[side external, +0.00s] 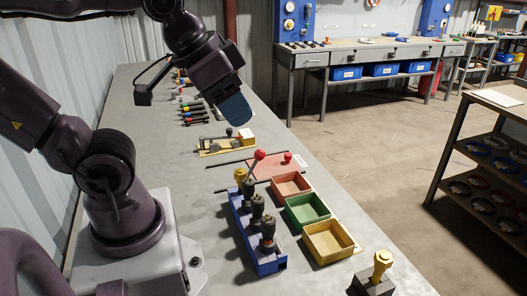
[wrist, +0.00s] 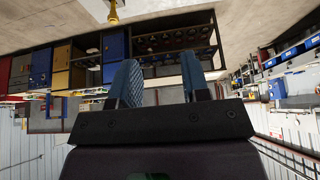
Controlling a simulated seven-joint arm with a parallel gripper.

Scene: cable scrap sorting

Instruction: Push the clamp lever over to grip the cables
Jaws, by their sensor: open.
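A lever with a red ball knob (side external: 260,154) rises at a tilt beside a pink plate (side external: 272,165) on the bench. A second red knob (side external: 288,158) sits on the plate's right part. Thin dark rods (side external: 232,162), possibly the cables, lie by the plate; whether they are gripped is too small to tell. My gripper (side external: 236,110) hangs in the air above and behind the lever, touching nothing. In the wrist view, its two blue fingers (wrist: 160,84) stand apart with nothing between them. The lever and plate do not show there.
Pink, green (side external: 306,210) and yellow (side external: 328,241) bins stand in front right, beside a blue block (side external: 258,240) holding dark tools. A yellow-knobbed post (side external: 381,266) stands at the near edge. Several small tools lie behind.

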